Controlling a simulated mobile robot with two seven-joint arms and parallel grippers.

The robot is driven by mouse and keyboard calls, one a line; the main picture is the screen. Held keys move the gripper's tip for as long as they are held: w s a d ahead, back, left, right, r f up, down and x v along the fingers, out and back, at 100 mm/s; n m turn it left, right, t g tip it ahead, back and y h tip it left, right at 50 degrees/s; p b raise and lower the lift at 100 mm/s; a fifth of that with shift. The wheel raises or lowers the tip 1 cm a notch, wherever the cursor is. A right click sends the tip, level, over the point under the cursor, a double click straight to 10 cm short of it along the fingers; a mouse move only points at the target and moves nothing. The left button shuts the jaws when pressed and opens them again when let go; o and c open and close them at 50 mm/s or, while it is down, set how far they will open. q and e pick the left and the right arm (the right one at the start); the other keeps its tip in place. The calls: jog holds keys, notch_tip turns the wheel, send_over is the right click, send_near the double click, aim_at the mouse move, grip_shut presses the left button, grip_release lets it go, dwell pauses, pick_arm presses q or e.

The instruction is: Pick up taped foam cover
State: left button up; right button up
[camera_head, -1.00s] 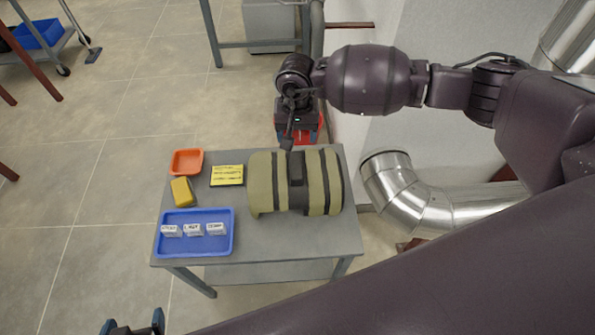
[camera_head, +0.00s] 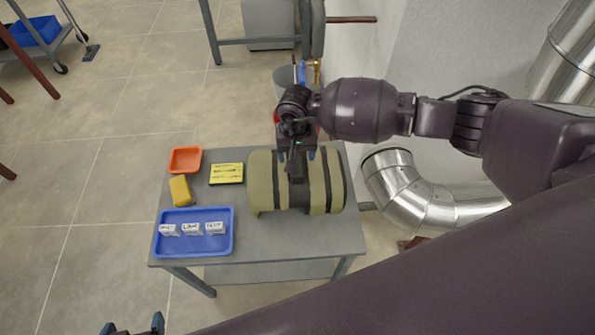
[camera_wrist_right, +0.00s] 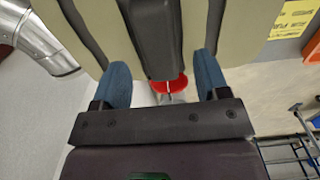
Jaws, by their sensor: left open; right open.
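The taped foam cover (camera_head: 264,188) is a beige half-round block with dark tape bands. It lies on the grey table's right half, with a dark handle-like piece across its top middle. In the right wrist view the cover (camera_wrist_right: 222,30) fills the top, with the dark piece (camera_wrist_right: 155,38) between the fingers. My right gripper (camera_head: 299,165) is over the cover's far side, open, its blue fingertips (camera_wrist_right: 164,80) on either side of the dark piece; contact cannot be told. My left gripper (camera_head: 133,328) is open and empty at the bottom edge, away from the table.
On the table (camera_head: 270,243) are an orange tray (camera_head: 186,160), a yellow sponge (camera_head: 181,190), a yellow note pad (camera_head: 227,173) and a blue tray (camera_head: 195,249) with labelled white blocks. Silver ducting (camera_head: 402,190) and a wall stand close on the right.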

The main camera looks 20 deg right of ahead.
jog(key=shift+f, duration=1.15)
jog(key=shift+c, duration=0.3)
grip_shut()
jog(key=shift+r, duration=0.1)
